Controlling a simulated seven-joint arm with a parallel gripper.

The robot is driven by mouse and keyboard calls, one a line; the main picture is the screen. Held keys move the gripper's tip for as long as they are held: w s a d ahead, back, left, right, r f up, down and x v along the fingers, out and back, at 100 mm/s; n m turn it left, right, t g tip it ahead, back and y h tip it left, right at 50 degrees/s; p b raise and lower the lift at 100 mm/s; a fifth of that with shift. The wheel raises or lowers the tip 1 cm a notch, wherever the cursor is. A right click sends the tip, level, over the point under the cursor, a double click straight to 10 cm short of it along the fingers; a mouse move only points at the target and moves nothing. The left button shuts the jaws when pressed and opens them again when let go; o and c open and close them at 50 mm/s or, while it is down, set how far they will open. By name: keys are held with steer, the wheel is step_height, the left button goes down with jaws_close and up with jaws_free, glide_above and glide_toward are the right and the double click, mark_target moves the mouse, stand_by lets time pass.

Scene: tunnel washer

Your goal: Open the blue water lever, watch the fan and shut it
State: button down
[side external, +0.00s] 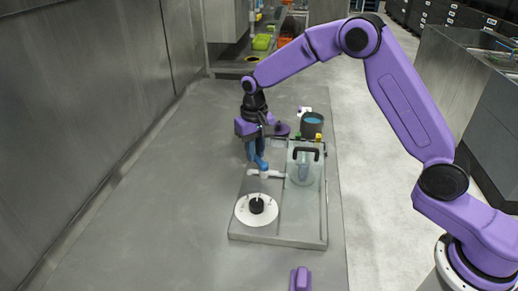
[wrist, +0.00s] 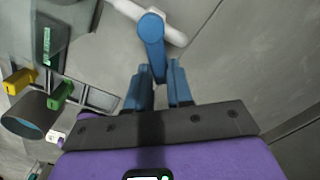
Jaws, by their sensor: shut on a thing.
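The blue water lever (wrist: 151,36) sits on a white pipe (wrist: 177,33) in the wrist view. Its handle end lies between the two blue fingers of my gripper (wrist: 160,76), which are shut on it. In the side view the lever (side external: 262,166) is just below my gripper (side external: 257,154), partly hidden by the fingers. The white pipe (side external: 272,174) runs right toward a clear housing (side external: 318,200). A pale blue-grey form (side external: 303,168) shows inside this housing; I cannot tell whether it is the fan or whether it turns.
A white disc with a black knob (side external: 257,205) lies on the grey base plate, in front of the lever. A black handle (side external: 306,152) tops the clear housing. A dark cup (side external: 312,124) with blue contents stands behind. The bench left of the plate is clear.

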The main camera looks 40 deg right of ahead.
steer(key=a+n, duration=0.1)
steer(key=n, duration=0.1)
steer(key=a+n, duration=0.1)
steer(key=n, duration=0.1)
steer(key=shift+s+n, duration=0.1)
steer(key=shift+n, duration=0.2)
steer(key=shift+s+a+n, duration=0.15)
steer(key=shift+a+n, duration=0.15)
steer(key=shift+n, duration=0.65)
steer(key=shift+s+a+n, duration=0.15)
steer(key=shift+a+n, duration=0.15)
steer(key=shift+n, duration=0.65)
steer(key=c, duration=1)
jaws_free()
steer(key=shift+s, duration=0.1)
step_height(320, 180, up, 18)
steer(key=shift+f, duration=0.25)
